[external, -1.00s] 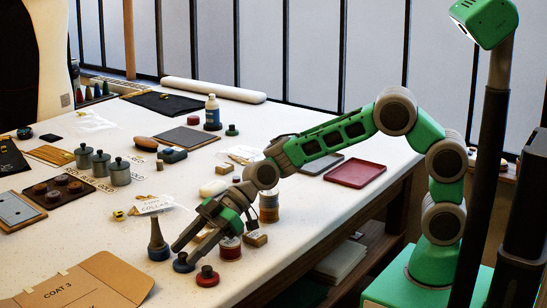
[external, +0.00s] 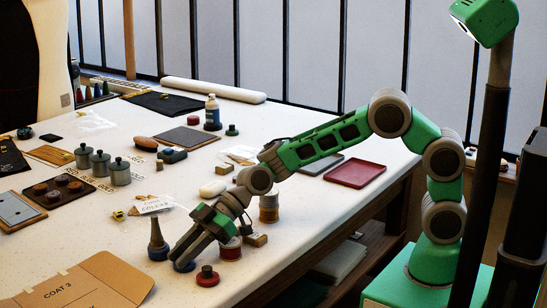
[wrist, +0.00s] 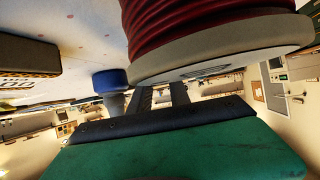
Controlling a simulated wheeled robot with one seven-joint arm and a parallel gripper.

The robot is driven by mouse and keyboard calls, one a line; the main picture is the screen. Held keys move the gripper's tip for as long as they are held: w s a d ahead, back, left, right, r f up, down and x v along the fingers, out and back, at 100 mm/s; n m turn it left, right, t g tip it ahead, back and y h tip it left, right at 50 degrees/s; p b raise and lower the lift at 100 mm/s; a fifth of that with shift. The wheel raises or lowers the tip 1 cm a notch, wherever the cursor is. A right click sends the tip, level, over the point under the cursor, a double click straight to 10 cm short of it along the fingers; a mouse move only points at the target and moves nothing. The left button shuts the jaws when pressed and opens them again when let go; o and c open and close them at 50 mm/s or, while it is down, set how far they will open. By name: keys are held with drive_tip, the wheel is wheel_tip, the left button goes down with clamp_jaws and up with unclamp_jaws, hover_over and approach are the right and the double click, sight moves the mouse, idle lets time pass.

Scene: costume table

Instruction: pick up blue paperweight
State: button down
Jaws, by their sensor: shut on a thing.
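The blue paperweight (external: 184,267) is near the table's front edge, between the cone with a blue base and the red paperweight (external: 207,277). In the external view, my gripper (external: 181,257) reaches down over it from the upper right, its fingers shut on it. The fingers hide most of the paperweight; only a low blue part shows. I cannot tell whether it is clear of the table. In the wrist view, my fingers (wrist: 162,95) show close together beyond the green housing, and the held paperweight cannot be made out.
The dark cone (external: 157,242) stands just left of my gripper. A red spool (external: 231,250) stands close to its right and fills the upper wrist view (wrist: 210,25). A wooden block (external: 255,240) and a cardboard folder (external: 85,285) are nearby.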

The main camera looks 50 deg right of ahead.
drive_tip(key=shift+f, duration=0.25)
idle(0.3)
